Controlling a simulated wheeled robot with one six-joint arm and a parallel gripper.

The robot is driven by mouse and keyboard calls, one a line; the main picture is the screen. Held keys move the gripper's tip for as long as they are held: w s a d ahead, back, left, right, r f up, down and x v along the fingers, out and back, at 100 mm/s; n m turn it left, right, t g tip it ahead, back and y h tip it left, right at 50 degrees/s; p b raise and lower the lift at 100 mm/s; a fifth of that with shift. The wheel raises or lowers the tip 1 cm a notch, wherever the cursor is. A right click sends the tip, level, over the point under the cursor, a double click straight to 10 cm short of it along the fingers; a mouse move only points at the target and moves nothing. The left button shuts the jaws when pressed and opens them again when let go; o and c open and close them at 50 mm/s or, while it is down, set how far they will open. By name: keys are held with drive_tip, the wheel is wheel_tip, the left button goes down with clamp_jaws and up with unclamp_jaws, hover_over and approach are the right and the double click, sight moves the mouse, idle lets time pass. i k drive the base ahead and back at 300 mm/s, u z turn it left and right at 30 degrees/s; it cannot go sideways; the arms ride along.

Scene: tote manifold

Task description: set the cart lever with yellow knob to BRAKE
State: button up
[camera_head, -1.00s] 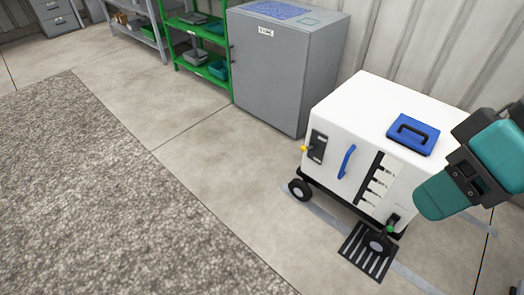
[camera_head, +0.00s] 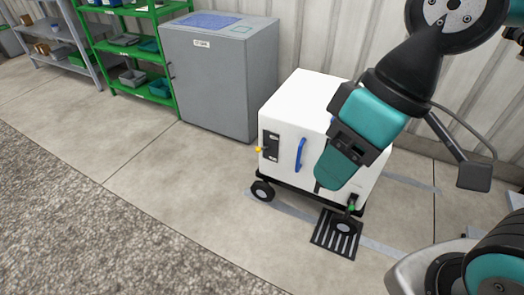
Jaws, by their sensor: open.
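The white cart (camera_head: 290,105) stands on black wheels near the wall. On the left of its front is a dark lever panel (camera_head: 271,146). The lever's yellow knob (camera_head: 259,150) sticks out to the left, around the panel's mid-height. Its markings are too small to read. My gripper (camera_head: 334,171), at the teal and black arm end, is in front of the cart's right half, right of the knob and apart from it. It is open; its fingers are hardly distinguishable. The arm hides much of the cart's right front and top.
A blue handle (camera_head: 300,155) stands out from the cart front. A green-topped lever (camera_head: 352,207) is low near the right wheel, by a black slotted floor plate (camera_head: 335,238). A grey cabinet (camera_head: 215,90) and green shelf (camera_head: 132,50) stand behind left. Floor left of the cart is clear.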

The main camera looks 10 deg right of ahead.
sight(257, 149)
drive_tip(key=u, duration=0.2)
drive_tip(key=i, duration=1.4)
drive_tip(key=z, duration=0.3)
